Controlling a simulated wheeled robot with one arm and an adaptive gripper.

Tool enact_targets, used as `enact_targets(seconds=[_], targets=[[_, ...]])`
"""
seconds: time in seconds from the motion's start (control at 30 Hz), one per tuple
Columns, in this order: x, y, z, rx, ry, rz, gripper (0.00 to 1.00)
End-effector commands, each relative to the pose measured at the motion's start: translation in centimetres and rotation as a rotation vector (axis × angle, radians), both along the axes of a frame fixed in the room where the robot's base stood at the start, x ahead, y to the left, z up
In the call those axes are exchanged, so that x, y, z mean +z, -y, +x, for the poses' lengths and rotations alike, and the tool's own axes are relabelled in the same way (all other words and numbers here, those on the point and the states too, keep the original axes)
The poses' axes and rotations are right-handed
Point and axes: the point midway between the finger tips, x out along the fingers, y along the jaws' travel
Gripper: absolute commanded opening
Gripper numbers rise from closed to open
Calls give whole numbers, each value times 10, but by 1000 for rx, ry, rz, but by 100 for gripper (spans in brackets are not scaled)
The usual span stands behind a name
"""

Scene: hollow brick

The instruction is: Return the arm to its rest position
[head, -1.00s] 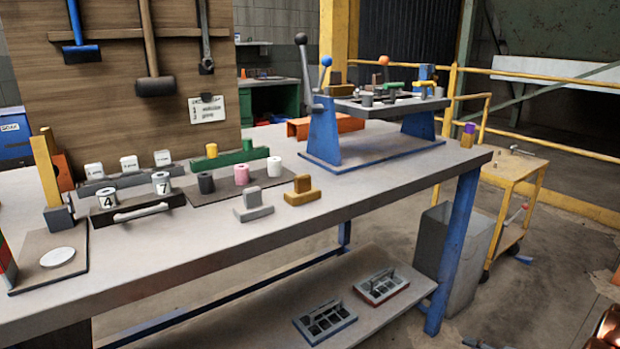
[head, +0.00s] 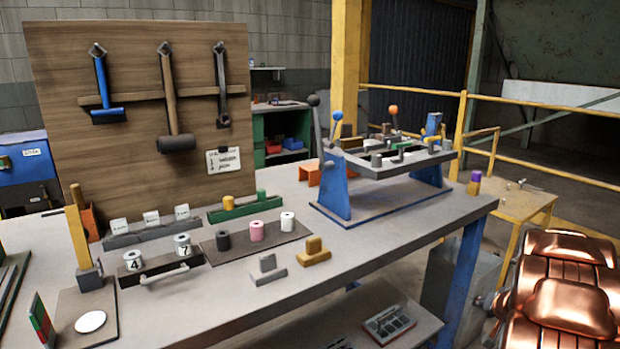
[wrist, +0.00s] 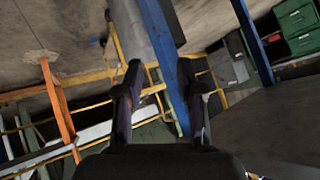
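My gripper (wrist: 161,80) shows in the wrist view, with its two dark fingers apart and nothing between them. It is open and empty. Behind the fingers, the wrist view is tilted and shows floor, blue posts, yellow rails and green bins. The gripper does not show in the head view, so its place relative to the workbench (head: 345,262) cannot be read there.
The bench holds a tool board (head: 60,130), a dark tray with two numbered cylinders (head: 158,271), a mat with three cylinders (head: 232,242), grey and yellow blocks, and a blue-framed fixture (head: 340,205). A yellow cart (head: 525,205) stands right.

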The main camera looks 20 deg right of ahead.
Motion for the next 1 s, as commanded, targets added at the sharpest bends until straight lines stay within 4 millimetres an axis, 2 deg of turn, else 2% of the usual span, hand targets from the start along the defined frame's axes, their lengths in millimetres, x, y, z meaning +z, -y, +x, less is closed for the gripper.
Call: enact_targets(seconds=[0.03, 0.1, 0.27, 0.5, 0.77, 1.0], targets=[[32, -8, 5, -2, -27, -44, 38], [60, -17, 6, -11, -69, -99, 38], [117, -44, -1, -31, -175, -191, 38], [190, -108, -27, -24, -345, -252, 38], [247, -201, -76, 64, -540, -222, 38], [286, -300, -140, 243, -719, -136, 38]])
